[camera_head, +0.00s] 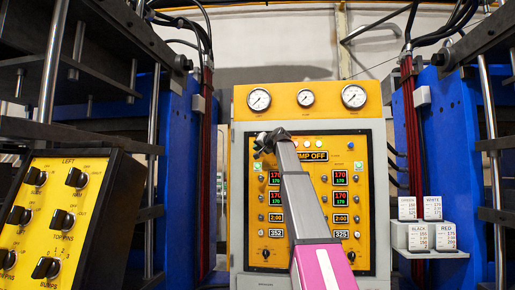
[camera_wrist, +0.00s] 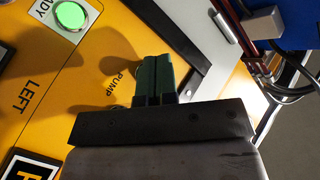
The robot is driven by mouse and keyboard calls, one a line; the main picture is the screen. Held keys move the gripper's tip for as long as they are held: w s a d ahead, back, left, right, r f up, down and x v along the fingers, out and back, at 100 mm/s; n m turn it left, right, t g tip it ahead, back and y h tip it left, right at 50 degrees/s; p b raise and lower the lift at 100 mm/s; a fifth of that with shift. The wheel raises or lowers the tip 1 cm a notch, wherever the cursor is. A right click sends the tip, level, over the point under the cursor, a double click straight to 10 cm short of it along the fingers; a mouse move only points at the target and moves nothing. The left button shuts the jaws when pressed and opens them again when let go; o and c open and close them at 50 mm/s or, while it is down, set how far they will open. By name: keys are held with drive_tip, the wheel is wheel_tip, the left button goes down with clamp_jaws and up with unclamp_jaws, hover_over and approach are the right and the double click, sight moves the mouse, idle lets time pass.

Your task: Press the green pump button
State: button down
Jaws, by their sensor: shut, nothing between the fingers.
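The yellow control panel (camera_head: 300,256) faces me in the head view, with a black "PUMP OFF" display (camera_head: 315,156) partly behind my arm. My gripper (camera_head: 262,147) is at the panel's upper left. In the wrist view my gripper (camera_wrist: 160,58) is shut and empty, its two green-dark fingers side by side over the panel near the "PUMP" label (camera_wrist: 124,88). The pump button itself is not clearly visible; the fingers cover that area. I cannot tell whether the fingertips touch the panel. A lit green round lamp (camera_wrist: 70,18) marked "READY" is left of the fingers.
Three gauges (camera_head: 306,97) line the top of the panel cabinet. A second yellow switch panel (camera_head: 64,200) stands at left, between blue presses. Labelled blocks (camera_head: 433,208) sit on a small shelf at right. Dark cables (camera_wrist: 290,75) lie at the wrist view's right.

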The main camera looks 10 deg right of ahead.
drive_tip(key=shift+w+d, duration=0.25)
drive_tip(key=shift+w, duration=0.6)
idle(1.1)
drive_tip(key=shift+s, duration=0.2)
drive_tip(key=shift+s+a, duration=0.2)
drive_tip(key=shift+s, duration=0.35)
drive_tip(key=shift+s+a, duration=0.2)
drive_tip(key=shift+s, duration=0.3)
drive_tip(key=s, duration=0.1)
drive_tip(key=s+a, duration=0.1)
drive_tip(key=s, duration=0.2)
drive_tip(key=shift+s+a, duration=0.25)
drive_tip(key=shift+s, duration=0.15)
idle(0.6)
